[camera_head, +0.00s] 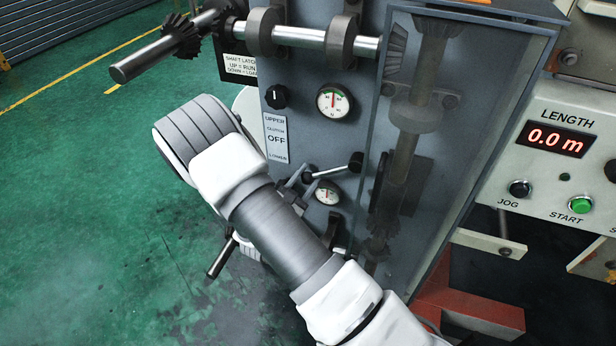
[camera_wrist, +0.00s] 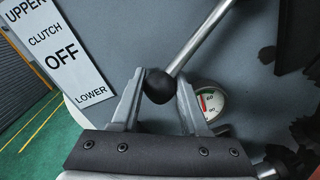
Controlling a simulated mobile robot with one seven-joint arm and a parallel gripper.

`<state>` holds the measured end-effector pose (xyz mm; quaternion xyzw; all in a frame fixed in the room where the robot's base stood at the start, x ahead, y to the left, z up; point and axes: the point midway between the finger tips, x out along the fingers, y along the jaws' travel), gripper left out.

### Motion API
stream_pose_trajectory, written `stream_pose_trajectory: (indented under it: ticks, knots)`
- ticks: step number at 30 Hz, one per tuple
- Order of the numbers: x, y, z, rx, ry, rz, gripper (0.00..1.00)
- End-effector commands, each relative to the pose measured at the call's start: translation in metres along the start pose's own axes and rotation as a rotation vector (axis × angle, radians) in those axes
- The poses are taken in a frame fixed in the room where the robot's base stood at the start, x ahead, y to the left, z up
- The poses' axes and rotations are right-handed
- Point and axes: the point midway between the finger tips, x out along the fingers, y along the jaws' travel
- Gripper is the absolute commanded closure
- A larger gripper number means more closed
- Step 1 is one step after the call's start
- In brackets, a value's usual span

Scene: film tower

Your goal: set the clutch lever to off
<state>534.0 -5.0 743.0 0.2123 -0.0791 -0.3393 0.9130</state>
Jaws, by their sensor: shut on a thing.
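The clutch lever (camera_head: 332,170) is a bright metal rod on the grey machine panel, with a black ball knob at its left end. The rod also shows in the wrist view (camera_wrist: 200,38), running up and right from the black knob (camera_wrist: 158,86). My gripper (camera_wrist: 160,92) is shut on this knob, one finger on each side. In the head view my gripper (camera_head: 306,180) is partly hidden behind my wrist. The knob sits right of and below the label plate (camera_head: 276,138) reading UPPER, CLUTCH, OFF, LOWER, nearest the LOWER end.
A small gauge (camera_head: 327,193) sits just below the lever; another gauge (camera_head: 334,101) and a black dial (camera_head: 275,96) are above. A clear guard (camera_head: 455,130) over shafts and gears stands close at right. Green floor (camera_head: 80,200) at left is open.

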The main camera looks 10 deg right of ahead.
Motion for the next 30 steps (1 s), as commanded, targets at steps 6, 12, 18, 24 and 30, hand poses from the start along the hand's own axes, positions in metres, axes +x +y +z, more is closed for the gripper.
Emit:
stream_pose_trajectory:
  ticks: [6, 12, 18, 24, 30]
  knots:
    - [-0.001, 0.0, -0.001, 0.0, 0.002, 0.0, 1.0]
    - [-0.001, 0.003, 0.002, 0.025, 0.005, -0.001, 1.0]
    - [-0.002, 0.014, 0.011, 0.12, 0.015, -0.006, 1.0]
    - [-0.003, 0.027, 0.023, 0.257, 0.031, -0.014, 1.0]
    - [-0.003, 0.037, 0.036, 0.385, 0.045, -0.02, 1.0]
